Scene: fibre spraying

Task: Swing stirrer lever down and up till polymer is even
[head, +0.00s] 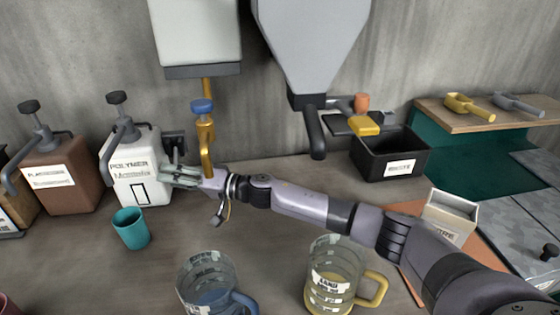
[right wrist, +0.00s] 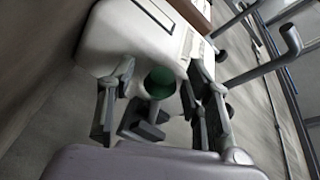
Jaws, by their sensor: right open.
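The white polymer container (head: 137,165) stands at the left in the head view, with a dark pump head on top and a label with a level window on its front. My right gripper (head: 180,176) reaches in from the right to the container's right front side. In the right wrist view the container (right wrist: 135,35) fills the upper left. A round green knob (right wrist: 160,82), which looks like the end of the stirrer lever, lies between the open fingers of my right gripper (right wrist: 160,95). I cannot tell if they touch it. The head view hides this knob. My left gripper is not in view.
A teal cup (head: 131,229) stands in front of the container. A brown container (head: 60,175) is to its left. A yellow tap with a blue knob (head: 203,135) hangs close behind my right gripper. Two measuring jugs, blue-handled (head: 208,280) and yellow-handled (head: 333,275), stand in front of my arm.

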